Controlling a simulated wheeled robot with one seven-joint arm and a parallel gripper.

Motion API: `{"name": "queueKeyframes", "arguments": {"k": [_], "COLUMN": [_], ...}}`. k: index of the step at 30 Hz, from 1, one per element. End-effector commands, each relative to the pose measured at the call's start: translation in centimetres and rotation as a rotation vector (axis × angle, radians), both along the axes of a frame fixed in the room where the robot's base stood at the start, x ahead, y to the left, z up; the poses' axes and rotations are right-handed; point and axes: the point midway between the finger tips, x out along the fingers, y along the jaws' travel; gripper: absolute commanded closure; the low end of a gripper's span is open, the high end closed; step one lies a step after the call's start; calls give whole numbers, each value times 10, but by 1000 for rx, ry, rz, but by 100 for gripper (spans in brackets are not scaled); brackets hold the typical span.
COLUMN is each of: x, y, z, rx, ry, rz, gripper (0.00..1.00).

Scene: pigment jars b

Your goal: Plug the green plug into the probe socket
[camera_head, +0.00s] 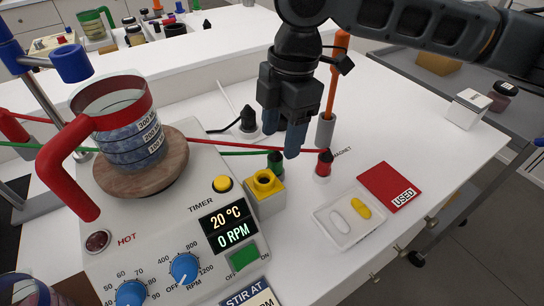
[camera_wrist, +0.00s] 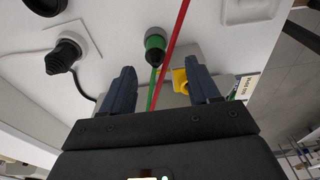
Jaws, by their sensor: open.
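The green plug (camera_head: 275,161) stands upright in a grey holder on the white bench, with a green cable running left. In the wrist view the green plug (camera_wrist: 155,44) shows ahead of and between my fingers. My gripper (camera_head: 282,138) is open and empty, pointing down, above and slightly right of the plug in the head view; its two fingers also show in the wrist view (camera_wrist: 162,80). A yellow socket (camera_head: 264,182) with a dark round opening sits on a light block beside the stirrer, just in front of the green plug.
A red cable (camera_wrist: 176,28) crosses close to the green plug, leading to a red plug (camera_head: 324,164) at right. A black plug (camera_head: 248,119) stands behind. The stirrer (camera_head: 180,210) bears a red-handled beaker (camera_head: 125,125). A white tray (camera_head: 345,232) lies at front right.

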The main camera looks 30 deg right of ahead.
Motion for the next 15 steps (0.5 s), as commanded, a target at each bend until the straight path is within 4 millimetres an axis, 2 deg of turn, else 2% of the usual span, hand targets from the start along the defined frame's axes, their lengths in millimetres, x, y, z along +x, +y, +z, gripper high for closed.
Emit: {"name": "queueKeyframes", "arguments": {"k": [10, 15], "x": [6, 6], "y": [7, 8], "z": [-43, -55], "rx": [1, 1], "ry": [1, -1], "rz": [-1, 0], "gripper": [39, 39]}}
